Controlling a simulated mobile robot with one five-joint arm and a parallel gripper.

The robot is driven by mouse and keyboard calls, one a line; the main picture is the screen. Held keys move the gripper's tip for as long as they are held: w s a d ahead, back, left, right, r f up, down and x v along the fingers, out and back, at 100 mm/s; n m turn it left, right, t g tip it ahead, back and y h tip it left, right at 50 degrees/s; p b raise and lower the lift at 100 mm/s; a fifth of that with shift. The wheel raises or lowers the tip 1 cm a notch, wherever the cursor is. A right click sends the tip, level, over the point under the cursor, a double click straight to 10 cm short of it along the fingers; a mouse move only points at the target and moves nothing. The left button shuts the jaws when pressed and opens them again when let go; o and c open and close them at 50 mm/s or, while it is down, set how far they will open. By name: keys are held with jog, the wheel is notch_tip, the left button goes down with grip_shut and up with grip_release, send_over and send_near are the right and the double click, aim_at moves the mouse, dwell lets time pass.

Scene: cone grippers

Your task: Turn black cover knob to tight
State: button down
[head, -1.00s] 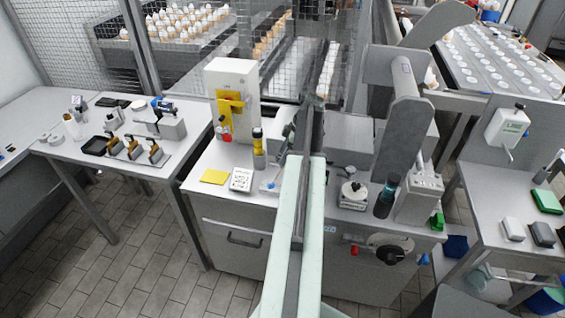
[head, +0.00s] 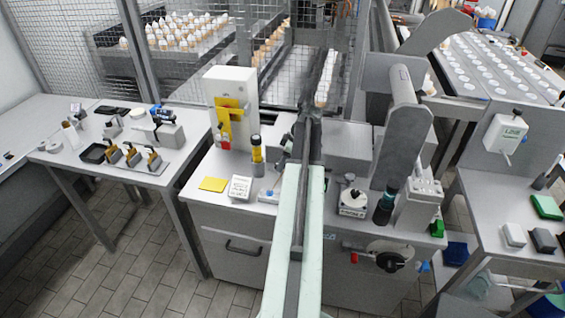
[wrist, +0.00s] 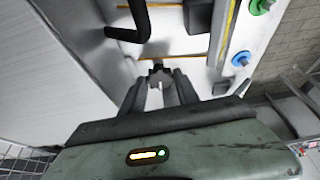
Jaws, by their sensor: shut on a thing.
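In the wrist view, my gripper (wrist: 160,79) has its two dark fingers on either side of a small dark lobed knob (wrist: 159,71), which I take to be the black cover knob. The fingers are shut on it, in front of a pale panel (wrist: 190,75). The fingers hide its sides, and I cannot read any tight mark. In the head view, my pale green arm reaches away over the middle bench, and its end is too small and dark to make out the grip.
In the wrist view, a black bent handle (wrist: 140,20) is close above the fingers. A green knob (wrist: 261,5) and a blue knob (wrist: 241,59) are at right. In the head view, a white machine with a yellow part (head: 231,105) stands left of my arm and a grey column (head: 405,130) right.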

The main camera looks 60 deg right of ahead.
jog(key=m, duration=0.1)
jog(key=m+h, duration=0.1)
jog(key=m, duration=0.2)
jog(key=shift+a+m+h, duration=0.3)
jog(key=shift+h, duration=0.1)
jog(key=m+h, duration=0.1)
jog(key=m, duration=0.2)
jog(key=shift+a+m, duration=0.15)
jog(key=shift+m, duration=0.15)
jog(key=m+h, duration=0.1)
jog(key=m, duration=0.3)
jog(key=shift+w+a+g+h, duration=0.1)
jog(key=shift+g+h, duration=0.3)
jog(key=shift+w+m+g+h, duration=0.1)
jog(key=shift+m+g+h, duration=0.35)
jog(key=shift+m, duration=1.35)
jog(key=shift+g, duration=0.25)
jog(key=c, duration=1.2)
grip_release()
jog(key=shift+o, duration=0.2)
jog(key=shift+a, duration=0.1)
